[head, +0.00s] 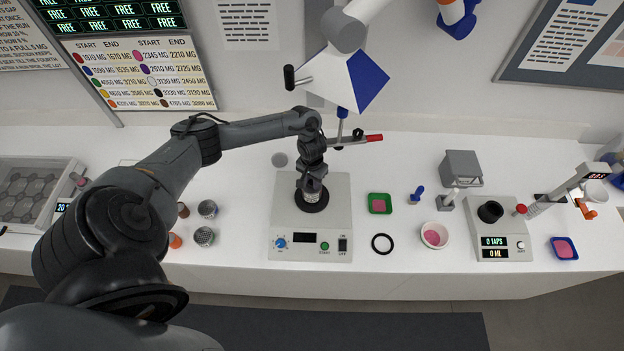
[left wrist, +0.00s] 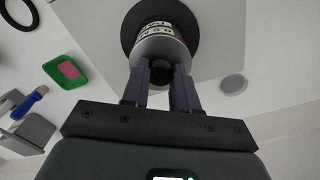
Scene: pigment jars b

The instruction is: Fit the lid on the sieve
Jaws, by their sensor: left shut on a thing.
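My left gripper (head: 312,184) is over the shaker machine (head: 340,215), above its round black plate (head: 311,206). In the left wrist view its two fingers (left wrist: 163,88) are shut on a small black knob (left wrist: 160,72). The knob belongs to what looks like the silver lid (left wrist: 150,52). Beyond it is a short cylinder with a marked band, apparently the sieve (left wrist: 155,32), on the black plate. The lid is lined up over the sieve; I cannot tell whether it is fully seated. My right gripper is not in view.
A green tray (head: 380,203), a black ring (head: 382,244) and a bowl (head: 434,235) lie to the right. A white and blue shape (head: 345,80) hangs behind.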

